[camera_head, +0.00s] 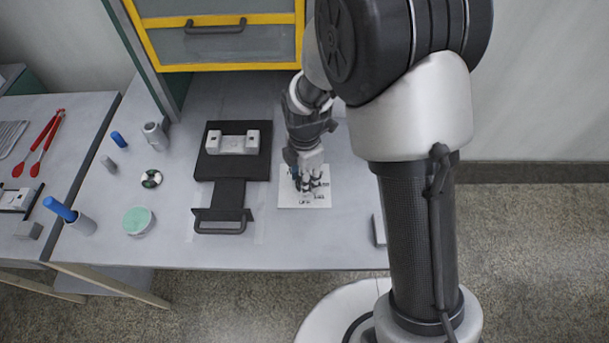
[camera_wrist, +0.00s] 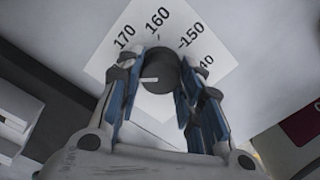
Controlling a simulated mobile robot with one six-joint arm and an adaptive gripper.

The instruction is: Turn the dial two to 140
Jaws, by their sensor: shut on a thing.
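The dial (camera_wrist: 159,74) is a round dark knob on a white card, with a short white line on its face pointing left in the wrist view. The white card (camera_wrist: 120,28) carries the numbers 170, 160 and 150 at the top; a partly covered number ending in 40 is beside the right finger. My gripper (camera_wrist: 163,85) has its blue-padded fingers on both sides of the dial, shut on it. In the head view my gripper (camera_head: 306,178) reaches down over the card (camera_head: 305,200) and hides the dial.
Left of the card is a black fixture (camera_head: 230,188) with a handle. A yellow-framed drawer (camera_head: 220,38) stands behind. A round green-topped container (camera_head: 138,221), a blue-capped cylinder (camera_head: 72,217) and small parts lie farther left. A flat grey piece (camera_head: 379,230) lies right of the card.

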